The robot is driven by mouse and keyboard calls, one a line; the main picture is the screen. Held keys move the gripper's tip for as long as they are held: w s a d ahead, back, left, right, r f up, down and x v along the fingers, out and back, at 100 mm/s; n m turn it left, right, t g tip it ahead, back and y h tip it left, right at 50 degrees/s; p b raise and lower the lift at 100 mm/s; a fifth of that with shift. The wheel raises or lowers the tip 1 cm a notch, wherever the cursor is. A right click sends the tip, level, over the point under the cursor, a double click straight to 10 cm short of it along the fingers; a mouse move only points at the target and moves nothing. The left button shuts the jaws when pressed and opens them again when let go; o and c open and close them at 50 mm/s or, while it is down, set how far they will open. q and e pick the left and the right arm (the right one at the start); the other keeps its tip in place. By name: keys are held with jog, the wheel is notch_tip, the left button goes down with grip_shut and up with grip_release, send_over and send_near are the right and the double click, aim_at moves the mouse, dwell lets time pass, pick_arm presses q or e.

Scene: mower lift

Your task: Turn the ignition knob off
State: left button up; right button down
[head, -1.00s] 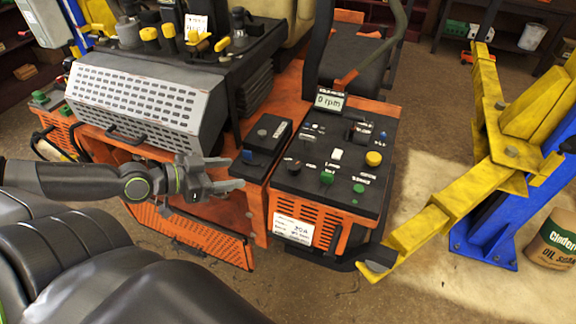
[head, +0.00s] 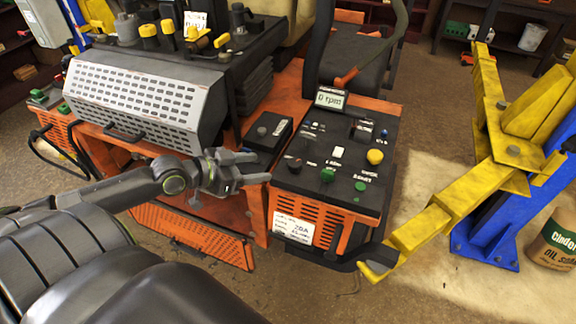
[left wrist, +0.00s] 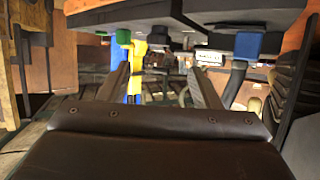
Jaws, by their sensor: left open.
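The mower's black control panel (head: 312,178) sits on the orange body in the head view, with several knobs and buttons. A dark round knob (head: 294,163) at its left edge may be the ignition knob; the labels are too small to read. A green knob (head: 327,175) and a yellow knob (head: 375,157) are to its right. A display (head: 330,98) behind reads 0 rpm. My left gripper (head: 261,167) is open and empty, just left of the dark knob and apart from it in the picture. Its two fingers (left wrist: 158,88) show spread in the left wrist view. My right gripper is out of view.
A perforated grey cover (head: 140,100) stands left of the panel, behind my left arm. A small black box (head: 268,131) lies beside the panel's left edge. A yellow lift arm (head: 440,212) and blue post (head: 488,225) stand at the right. The dark seat (head: 362,65) is behind.

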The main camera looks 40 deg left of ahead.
aim_at(291, 164)
pick_arm(q)
jog(key=p+x, duration=0.1)
jog(key=x, duration=0.8)
jog(key=shift+d+r, duration=0.1)
jog(key=shift+r, duration=0.1)
jog(key=shift+w+d+f+p, duration=0.25)
jog(key=shift+w+f+p, duration=0.05)
jog(key=shift+w, duration=0.2)
jog(key=c, duration=1)
